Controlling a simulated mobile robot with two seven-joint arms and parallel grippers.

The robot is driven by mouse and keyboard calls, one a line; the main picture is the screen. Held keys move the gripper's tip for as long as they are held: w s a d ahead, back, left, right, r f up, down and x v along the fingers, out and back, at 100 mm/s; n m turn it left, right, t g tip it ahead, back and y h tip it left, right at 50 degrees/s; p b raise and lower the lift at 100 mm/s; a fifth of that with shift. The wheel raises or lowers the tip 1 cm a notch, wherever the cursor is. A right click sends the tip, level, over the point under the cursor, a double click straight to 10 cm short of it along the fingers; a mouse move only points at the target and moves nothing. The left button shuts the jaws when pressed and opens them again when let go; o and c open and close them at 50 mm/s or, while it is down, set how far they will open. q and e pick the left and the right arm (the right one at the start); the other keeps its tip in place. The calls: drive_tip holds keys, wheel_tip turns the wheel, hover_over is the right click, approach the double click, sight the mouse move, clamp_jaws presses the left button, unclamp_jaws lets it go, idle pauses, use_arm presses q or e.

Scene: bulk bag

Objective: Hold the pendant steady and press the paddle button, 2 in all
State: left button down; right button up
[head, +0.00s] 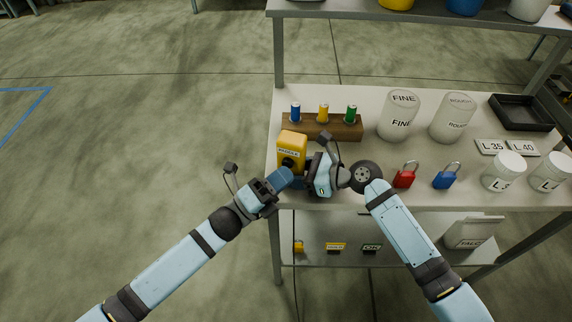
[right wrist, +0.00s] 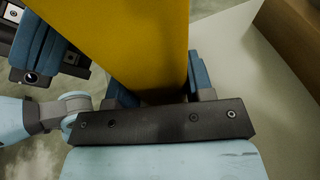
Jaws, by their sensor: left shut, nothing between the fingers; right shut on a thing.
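The yellow pendant (head: 292,143) stands at the left front of the table, with a label on its face and a dark button (head: 288,162) low on it. My right gripper (head: 307,170) is shut on the pendant from its right side. In the right wrist view the yellow pendant body (right wrist: 130,40) sits between the blue fingers of that gripper (right wrist: 160,88). My left gripper (head: 284,178) is shut and empty, its fingertips just below and in front of the button. Whether they touch it I cannot tell. Its blue fingers also show in the right wrist view (right wrist: 40,50).
A wooden block (head: 345,131) with blue, yellow and green pegs stands behind the pendant. A red padlock (head: 404,179), a blue padlock (head: 445,180), white jars (head: 400,115) and a black tray (head: 521,113) lie to the right. A lower shelf (head: 400,252) holds small items.

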use_arm(q)
drive_tip(key=shift+s+a, duration=0.25)
drive_tip(key=shift+s, duration=0.55)
drive_tip(key=s, duration=0.1)
drive_tip(key=s+a, duration=0.1)
drive_tip(key=s, duration=0.2)
drive_tip(key=shift+s+a, duration=0.25)
drive_tip(key=shift+s, duration=0.15)
idle(0.3)
use_arm(e)
drive_tip(key=o, duration=0.8)
